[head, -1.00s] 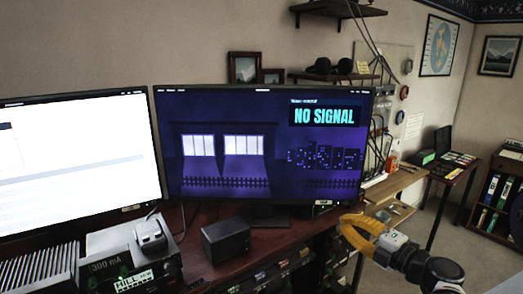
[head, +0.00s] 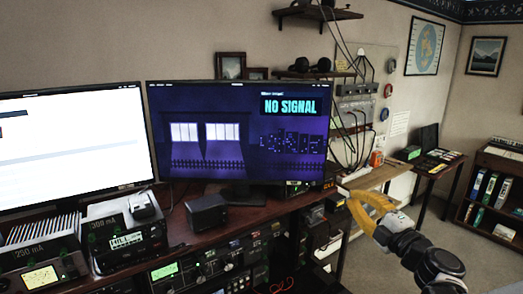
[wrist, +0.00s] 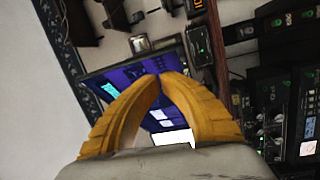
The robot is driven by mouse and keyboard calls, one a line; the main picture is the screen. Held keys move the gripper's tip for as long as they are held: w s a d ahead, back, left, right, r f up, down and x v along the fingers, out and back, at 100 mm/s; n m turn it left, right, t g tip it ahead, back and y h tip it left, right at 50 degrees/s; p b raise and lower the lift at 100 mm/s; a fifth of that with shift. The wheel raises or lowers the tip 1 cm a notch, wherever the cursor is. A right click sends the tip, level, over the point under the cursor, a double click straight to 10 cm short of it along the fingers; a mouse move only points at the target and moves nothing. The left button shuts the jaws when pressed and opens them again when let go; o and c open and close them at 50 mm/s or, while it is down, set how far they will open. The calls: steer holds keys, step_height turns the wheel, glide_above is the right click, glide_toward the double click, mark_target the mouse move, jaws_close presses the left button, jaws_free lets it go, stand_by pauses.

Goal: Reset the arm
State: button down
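My gripper (head: 352,198) is at the right in the head view, in the air in front of the desk's right end. Its yellow fingers also show in the wrist view (wrist: 160,78), tips together with nothing visible between them. The wrist view is rolled sideways. The monitor (head: 245,135) with the "NO SIGNAL" sign stands upright on the desk, left of my gripper. In the wrist view the monitor (wrist: 112,88) lies beyond the fingertips, apart from them, and is partly hidden by them.
A radio unit (head: 128,240) and knobbed panels (head: 205,262) fill the desk's front. A small black box (head: 206,212) stands on the desktop. A white-screened monitor (head: 68,140) is at left. A shelf unit (head: 490,200) stands far right. The carpet (head: 400,262) has free room.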

steer(key=s+d+r+m+t+h, duration=0.2)
steer(key=d+r+m+h, duration=0.2)
steer(key=r+m+h, duration=0.4)
steer(key=s+d+f+m+g+h, duration=0.25)
steer(key=s+f+m+g, duration=0.2)
steer(key=m, duration=0.35)
steer(key=s+a+f+m+g+y, duration=0.1)
steer(key=s+a+f+m+g, duration=0.1)
steer(key=s+a+f+g, duration=0.2)
steer(key=s+a+f+m+g+y+b, duration=0.1)
steer(key=s+a+f+m+g+y, duration=0.1)
steer(key=s+a+f, duration=0.5)
steer(key=s+f+m+g, duration=0.1)
steer(key=s+f, duration=0.3)
steer(key=s, duration=0.5)
steer(key=shift+s+a+f+g, duration=0.4)
steer(key=shift+g, duration=0.25)
